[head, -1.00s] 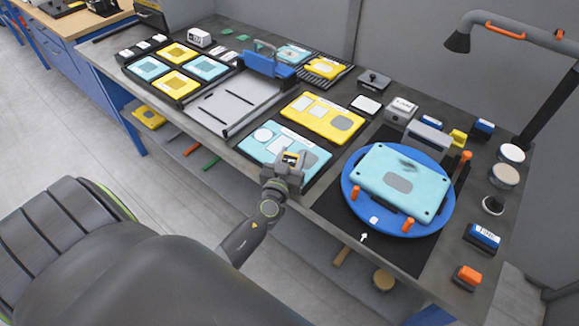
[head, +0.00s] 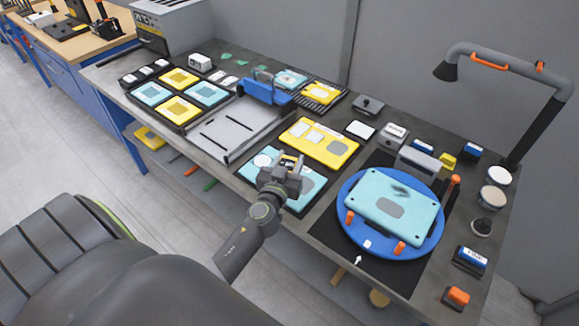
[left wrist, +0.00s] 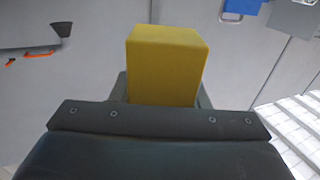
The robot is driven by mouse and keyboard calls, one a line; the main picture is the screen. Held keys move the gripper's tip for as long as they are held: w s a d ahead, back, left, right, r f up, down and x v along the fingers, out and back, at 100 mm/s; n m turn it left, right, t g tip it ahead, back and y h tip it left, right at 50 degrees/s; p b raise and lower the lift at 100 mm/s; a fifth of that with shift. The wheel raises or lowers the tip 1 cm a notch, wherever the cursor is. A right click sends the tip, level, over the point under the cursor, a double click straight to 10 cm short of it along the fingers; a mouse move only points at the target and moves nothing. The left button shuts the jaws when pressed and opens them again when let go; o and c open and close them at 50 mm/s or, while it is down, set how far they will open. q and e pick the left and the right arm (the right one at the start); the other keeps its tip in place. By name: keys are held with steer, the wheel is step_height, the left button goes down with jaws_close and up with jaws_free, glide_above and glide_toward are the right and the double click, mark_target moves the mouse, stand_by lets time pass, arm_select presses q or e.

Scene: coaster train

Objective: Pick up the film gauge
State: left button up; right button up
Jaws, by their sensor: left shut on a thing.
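A plain yellow block, which I take for the film gauge (left wrist: 165,65), stands up between the jaws of my left gripper (left wrist: 162,103) in the left wrist view. The gripper is shut on it, and the jaws hide its lower end. In the head view my left gripper (head: 283,167) is over the front light-blue panel, and only a small bit of yellow shows at its fingers. No label on the block can be read. My right gripper is not in view.
A blue turntable (head: 431,247) carrying a light-blue case (head: 407,194) stands to the right. A yellow panel (head: 319,143) lies behind the gripper, and a grey sliding bed (head: 225,122) lies to its left. A lamp arm (head: 545,125) rises at the right.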

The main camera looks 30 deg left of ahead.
arm_select(q)
step_height(320, 180, up, 7)
steer(key=p, duration=0.2)
steer(key=shift+r+p, duration=0.15)
steer(key=shift+p, duration=0.25)
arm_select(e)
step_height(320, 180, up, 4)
arm_select(q)
step_height(320, 180, up, 11)
steer(key=b, duration=0.1)
steer(key=s+d+f+m+h+b, duration=0.1)
steer(key=d+h+b, duration=0.1)
steer(key=d+b, duration=0.4)
steer(key=s+d+f+m+h+b, duration=0.2)
steer(key=d+b, duration=0.5)
steer(key=shift+d+f+t+h, duration=0.2)
steer(key=shift+d+t+h, duration=0.1)
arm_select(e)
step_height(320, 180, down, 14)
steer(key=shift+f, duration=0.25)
arm_select(q)
step_height(320, 180, up, 3)
steer(key=n+y+p, duration=0.3)
steer(key=y+p, duration=0.2)
steer(key=p, duration=0.8)
glide_above(289, 157)
steer(key=shift+r, duration=0.15)
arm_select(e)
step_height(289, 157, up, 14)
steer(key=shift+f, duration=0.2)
